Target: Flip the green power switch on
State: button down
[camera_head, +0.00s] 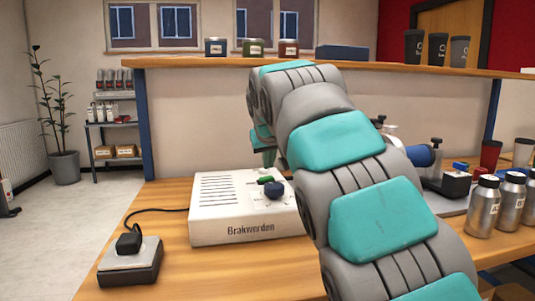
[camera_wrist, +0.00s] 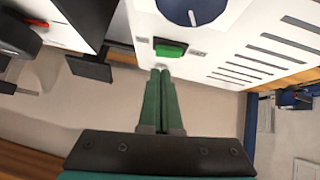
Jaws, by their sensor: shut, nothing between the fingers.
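The green power switch (camera_head: 265,180) sits on top of the white control box (camera_head: 215,225), beside a dark blue knob (camera_head: 275,190). In the wrist view the green switch (camera_wrist: 170,49) is just beyond the fingertips, with the blue knob (camera_wrist: 191,8) above it in the picture. My gripper (camera_wrist: 164,72) is shut and empty, its two green fingers pressed together and pointing at the switch. A small gap seems to lie between tips and switch; contact is hard to tell. In the head view my arm hides most of my gripper.
A black plug on a grey block (camera_head: 130,262) stands at the left, with a cable to the box. Metal bottles (camera_head: 484,207) and the marker machine (camera_head: 450,183) stand at the right. A raised shelf (camera_head: 200,62) with canisters and cups runs behind.

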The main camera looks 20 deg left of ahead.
jog(key=shift+d+f, duration=0.1)
jog(key=shift+f, duration=0.85)
